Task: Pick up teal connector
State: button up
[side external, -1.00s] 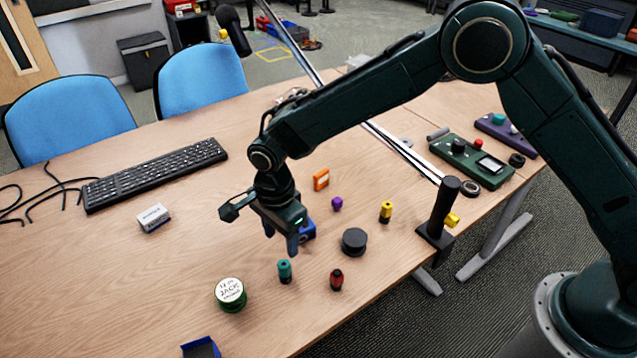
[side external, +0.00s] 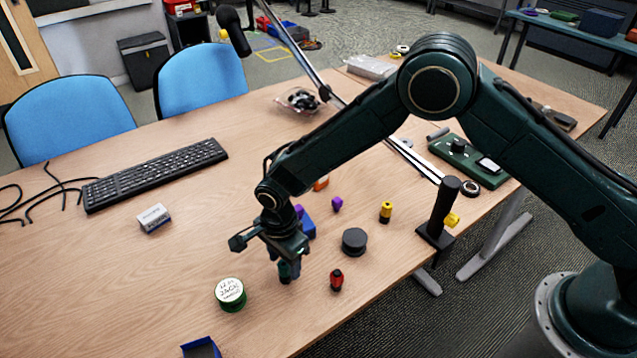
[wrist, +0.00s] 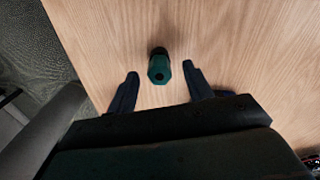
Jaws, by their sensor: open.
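The teal connector (wrist: 159,68) stands upright on the wooden table. In the wrist view it shows between and slightly beyond the tips of my open gripper (wrist: 160,70), with a gap to each finger. In the side view my gripper (side external: 284,268) is low over the teal connector (side external: 285,277) and hides most of it. Its dark lower part shows at the fingers. I cannot tell if a finger touches it.
A red connector (side external: 336,280) stands close on the right, and a green-rimmed round tin (side external: 230,293) on the left. A black puck (side external: 354,241), yellow connector (side external: 385,212) and purple connector (side external: 337,203) stand farther off. A blue tray (side external: 201,348) is at the front edge.

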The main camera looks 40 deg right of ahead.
aim_at(285, 264)
jog(key=shift+f, duration=1.65)
jog(key=c, duration=1.1)
jog(key=shift+r, duration=0.2)
notch_tip(285, 264, up, 20)
jog(key=shift+f, duration=0.15)
